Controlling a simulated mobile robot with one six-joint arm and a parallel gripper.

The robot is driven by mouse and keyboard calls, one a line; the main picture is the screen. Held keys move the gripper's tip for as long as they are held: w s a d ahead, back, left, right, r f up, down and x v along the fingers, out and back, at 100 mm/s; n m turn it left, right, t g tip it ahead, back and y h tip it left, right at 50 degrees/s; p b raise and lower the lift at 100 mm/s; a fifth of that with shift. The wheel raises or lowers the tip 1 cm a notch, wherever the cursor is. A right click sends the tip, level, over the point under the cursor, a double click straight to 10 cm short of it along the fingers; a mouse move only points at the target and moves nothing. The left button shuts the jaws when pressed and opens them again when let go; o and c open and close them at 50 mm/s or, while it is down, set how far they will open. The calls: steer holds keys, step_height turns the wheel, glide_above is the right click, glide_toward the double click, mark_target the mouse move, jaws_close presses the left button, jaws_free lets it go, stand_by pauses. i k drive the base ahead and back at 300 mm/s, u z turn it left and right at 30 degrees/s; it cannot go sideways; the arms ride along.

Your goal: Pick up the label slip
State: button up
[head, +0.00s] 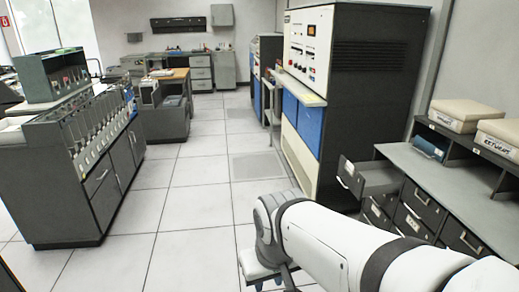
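I cannot make out a loose label slip in the head view. White labels with writing show on the front of two cream boxes, a nearer box (503,128) and a farther box (466,106), on the right cabinet's shelf. Small pale labels also show on the drawer fronts below. My white arm reaches in from the lower right. Only part of my gripper (270,280) shows, at the bottom edge below the wrist, over the floor and left of the drawers. Its fingertips are mostly hidden, so I cannot tell whether it is open.
The grey cabinet (440,180) at right has an open drawer (372,178) sticking out. A tall black and white machine (350,85) stands behind it. A long card machine (80,150) stands at left. The tiled floor (185,200) between is clear.

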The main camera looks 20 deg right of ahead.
mark_target(349, 167)
steer(key=u, duration=0.05)
steer(key=i, duration=1.5)
steer(key=z, duration=0.75)
steer(key=i, duration=0.4)
steer(key=z, duration=0.25)
steer(key=k, duration=0.75)
steer(key=z, duration=0.2)
steer(key=i, duration=0.75)
steer(key=u, duration=0.05)
